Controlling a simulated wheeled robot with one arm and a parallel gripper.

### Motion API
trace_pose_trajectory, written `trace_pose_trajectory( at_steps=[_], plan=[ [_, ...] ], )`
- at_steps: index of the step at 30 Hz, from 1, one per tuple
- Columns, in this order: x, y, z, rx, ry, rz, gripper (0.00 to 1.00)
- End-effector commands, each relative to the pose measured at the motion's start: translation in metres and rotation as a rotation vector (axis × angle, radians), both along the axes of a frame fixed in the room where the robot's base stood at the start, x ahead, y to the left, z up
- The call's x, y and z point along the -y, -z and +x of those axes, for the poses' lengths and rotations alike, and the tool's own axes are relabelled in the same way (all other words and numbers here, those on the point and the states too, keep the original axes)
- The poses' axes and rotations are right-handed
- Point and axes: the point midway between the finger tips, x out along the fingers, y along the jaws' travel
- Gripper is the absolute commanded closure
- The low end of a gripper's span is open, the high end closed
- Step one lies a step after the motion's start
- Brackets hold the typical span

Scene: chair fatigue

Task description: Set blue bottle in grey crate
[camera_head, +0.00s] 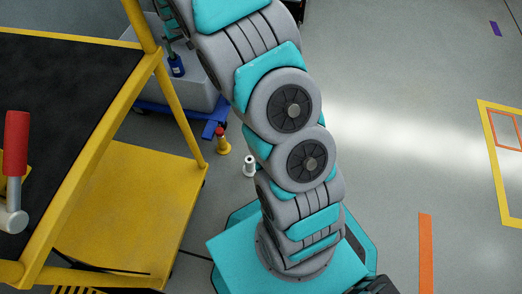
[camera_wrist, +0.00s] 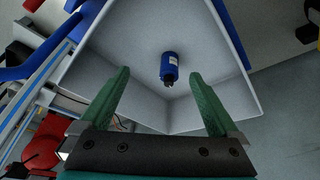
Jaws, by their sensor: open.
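The blue bottle (camera_wrist: 170,66) is inside the outline of the grey crate (camera_wrist: 120,62) in the wrist view, its neck toward the bottom of the picture. In the head view the bottle (camera_head: 177,66) shows against the inside of the crate (camera_head: 200,95). I cannot tell whether it rests on the crate floor. My gripper (camera_wrist: 160,72) is open over the crate, with the bottle beyond its fingertips and no finger visibly touching it. In the head view the gripper is small and partly cut off at the top edge.
The crate stands on a blue dolly (camera_head: 215,127). A yellow cart (camera_head: 130,205) with a black top fills the left, bearing a red-handled tool (camera_head: 15,150). A red-topped yellow item (camera_head: 222,142) and a white item (camera_head: 249,165) stand on the floor. The right floor is mostly open.

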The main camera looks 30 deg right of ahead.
Motion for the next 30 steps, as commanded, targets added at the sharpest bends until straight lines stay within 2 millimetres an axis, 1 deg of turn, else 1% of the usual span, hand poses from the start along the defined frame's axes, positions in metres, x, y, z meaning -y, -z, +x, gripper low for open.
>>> trace_pose_trajectory(
  at_steps=[1,2,3,8,9,11,12,14,15,17,18,22,27,29,30],
  plan=[
    [0.002,-0.014,-0.016,-0.014,0.005,-0.002,0.03],
    [0.002,-0.02,-0.026,-0.025,0.007,-0.003,0.03],
    [0.003,-0.026,-0.04,-0.044,0.01,-0.004,0.03],
    [0.005,-0.054,-0.096,-0.103,0.023,-0.002,0.03],
    [0.005,-0.059,-0.111,-0.121,0.026,0.0,0.03],
    [0.005,-0.068,-0.133,-0.142,0.029,0.002,0.03],
    [0.005,-0.074,-0.147,-0.155,0.03,0.003,0.03],
    [0.005,-0.08,-0.171,-0.184,0.033,0.006,0.03],
    [0.004,-0.085,-0.187,-0.199,0.034,0.008,0.03],
    [0.003,-0.092,-0.209,-0.22,0.034,0.012,0.03],
    [0.002,-0.096,-0.225,-0.234,0.034,0.014,0.03],
    [-0.002,-0.107,-0.277,-0.286,0.032,0.023,0.03],
    [-0.007,-0.115,-0.346,-0.355,0.024,0.034,0.03],
    [-0.009,-0.117,-0.37,-0.379,0.02,0.036,0.03],
    [-0.01,-0.117,-0.387,-0.396,0.016,0.037,0.03]
  ],
)
